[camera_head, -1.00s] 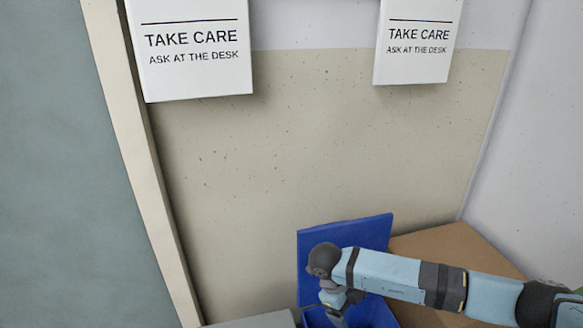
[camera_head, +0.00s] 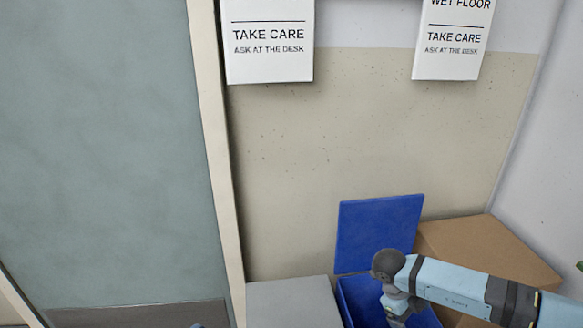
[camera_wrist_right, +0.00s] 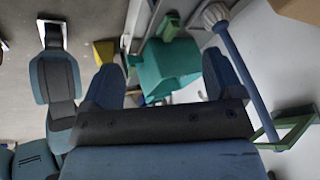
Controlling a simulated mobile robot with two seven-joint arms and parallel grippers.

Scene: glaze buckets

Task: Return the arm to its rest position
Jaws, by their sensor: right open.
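My right arm (camera_head: 450,285) comes in from the right in the head view, light blue with dark joints. It bends down at a dark joint over the open blue bin (camera_head: 362,300); its lower end in the head view is only partly visible. In the right wrist view my right gripper (camera_wrist_right: 160,60) is open, its two blue fingers wide apart with nothing held between them. A teal box-like object (camera_wrist_right: 172,70) shows beyond the fingers, apart from them. My left gripper is not visible in these frames.
The bin's blue lid (camera_head: 378,232) stands up against the wall. A brown cardboard box (camera_head: 485,252) is right of it, and a grey box (camera_head: 292,303) left. A grey-green door panel (camera_head: 110,150) fills the left. Wall signs (camera_head: 268,40) hang above. The wrist view shows a blue pole (camera_wrist_right: 245,75).

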